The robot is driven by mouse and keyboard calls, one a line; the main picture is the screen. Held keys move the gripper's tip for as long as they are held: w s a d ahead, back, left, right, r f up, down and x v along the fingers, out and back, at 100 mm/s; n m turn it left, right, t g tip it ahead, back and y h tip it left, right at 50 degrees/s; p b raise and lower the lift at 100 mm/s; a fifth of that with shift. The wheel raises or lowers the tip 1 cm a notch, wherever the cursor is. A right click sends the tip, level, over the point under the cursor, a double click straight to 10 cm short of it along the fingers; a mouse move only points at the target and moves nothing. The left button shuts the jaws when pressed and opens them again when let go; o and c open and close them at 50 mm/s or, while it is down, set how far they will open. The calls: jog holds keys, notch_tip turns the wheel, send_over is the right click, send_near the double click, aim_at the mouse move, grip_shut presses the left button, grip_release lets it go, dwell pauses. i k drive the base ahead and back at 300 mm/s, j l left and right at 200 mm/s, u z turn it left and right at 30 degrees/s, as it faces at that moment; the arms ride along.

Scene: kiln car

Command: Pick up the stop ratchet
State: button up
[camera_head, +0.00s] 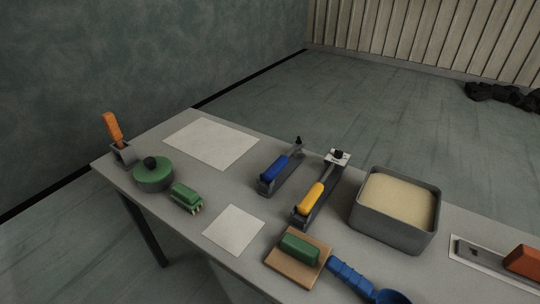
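Two long tools with coloured grips lie in the middle of the grey table, and either could be the stop ratchet; I cannot tell which. One has a blue grip (274,169) on a dark grey body with a small black knob at its far end. The other has a yellow grip (311,198) on a longer grey body with a white plate and black knob at its far end. They lie side by side with a narrow gap between them. My gripper is not in view.
The table (225,188) also holds a sand-filled grey bin (392,231), a green block (300,250) on a wooden board, a blue scoop (350,277), a green round pot (153,174), a green brush (186,194), an orange-handled tool (113,128) and two pale sheets.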

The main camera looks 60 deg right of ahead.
aim_at(279, 164)
jog(key=i+z, duration=0.25)
jog(key=i, duration=0.15)
jog(key=i+j+z, duration=0.25)
jog(key=i, duration=0.2)
jog(key=l+z, duration=0.1)
jog(key=z, duration=0.95)
